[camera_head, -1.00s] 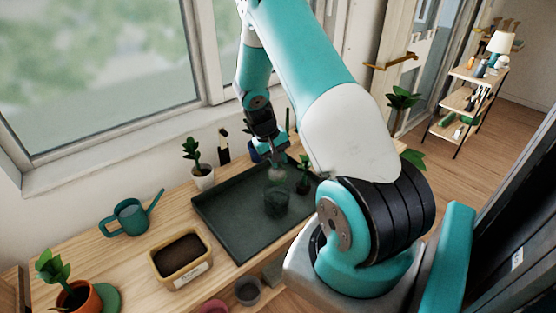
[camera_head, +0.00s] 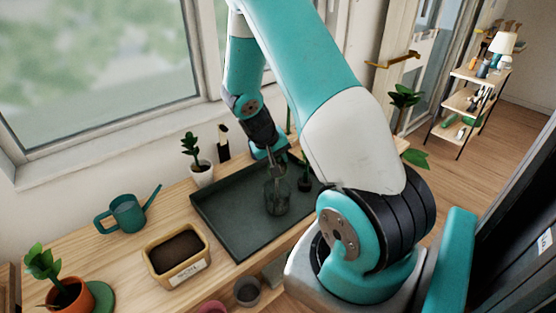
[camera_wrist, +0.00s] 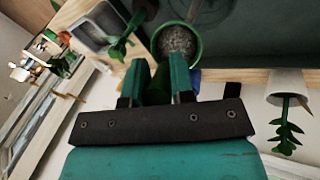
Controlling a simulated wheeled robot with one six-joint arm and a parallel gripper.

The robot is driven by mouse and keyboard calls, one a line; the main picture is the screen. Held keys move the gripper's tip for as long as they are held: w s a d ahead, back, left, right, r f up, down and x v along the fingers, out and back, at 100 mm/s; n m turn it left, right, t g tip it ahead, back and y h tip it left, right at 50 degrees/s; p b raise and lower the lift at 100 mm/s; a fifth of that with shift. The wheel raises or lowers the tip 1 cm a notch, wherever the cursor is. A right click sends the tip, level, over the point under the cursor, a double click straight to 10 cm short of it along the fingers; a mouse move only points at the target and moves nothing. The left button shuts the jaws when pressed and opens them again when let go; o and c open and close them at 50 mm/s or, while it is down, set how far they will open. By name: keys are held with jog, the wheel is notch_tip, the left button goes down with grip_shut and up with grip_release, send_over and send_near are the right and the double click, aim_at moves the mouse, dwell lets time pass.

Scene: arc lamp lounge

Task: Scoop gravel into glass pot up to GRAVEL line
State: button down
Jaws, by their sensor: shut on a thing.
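The clear glass pot (camera_head: 277,198) stands upright on the dark tray. Its GRAVEL line and any fill inside cannot be read. My gripper (camera_head: 274,166) is just above the pot's mouth, pointing down. In the wrist view my gripper (camera_wrist: 158,88) is shut on the green handle of a scoop (camera_wrist: 199,54). The scoop's round, green-rimmed bowl holds grey gravel (camera_wrist: 177,40). Whether the bowl is above the pot's rim or slightly inside it cannot be told.
The dark tray (camera_head: 222,211) lies on the wooden bench. A soil-filled tan trough (camera_head: 178,273), a teal watering can (camera_head: 127,215) and potted plants (camera_head: 201,174) stand left of it. A small grey pot (camera_head: 247,291) is near the front edge. The tray's left half is clear.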

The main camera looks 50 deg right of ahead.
aim_at(277, 158)
jog(key=shift+s+a+f+t+h+b, duration=0.3)
jog(key=shift+h+b, duration=0.2)
jog(key=shift+b, duration=0.5)
jog(key=shift+s+a+f+t+h+b, duration=0.15)
jog(key=shift+a+h+b, duration=0.3)
jog(key=shift+b, duration=0.55)
jog(key=shift+s+a+f+m+t+h+b, duration=0.2)
jog(key=shift+h+b, duration=0.3)
jog(key=shift+b, duration=0.75)
jog(key=shift+s+a+f+m+t+h+b, duration=0.1)
jog(key=shift+a+f+t+h+b, duration=0.25)
jog(key=shift+b, duration=0.9)
jog(key=shift+d+r, duration=0.1)
jog(key=shift+r, duration=0.25)
jog(key=g+y+p, duration=0.1)
jog(key=p, duration=0.3)
jog(key=r+y+p, duration=0.1)
jog(key=y+p, duration=0.1)
jog(key=p, duration=0.2)
jog(key=shift+g, duration=0.4)
jog(key=shift+r+n+g+y+p, duration=0.35)
jog(key=shift+g+y+p, duration=0.3)
jog(key=shift+y+p, duration=0.65)
jog(key=shift+r+n+g+y+p, duration=0.25)
jog(key=shift+r+g+y+p, duration=0.45)
jog(key=shift+p, duration=1.1)
jog(key=shift+r+n+g+y+p, duration=0.15)
jog(key=shift+n+g+y+p, duration=0.3)
jog(key=shift+y+p, duration=0.95)
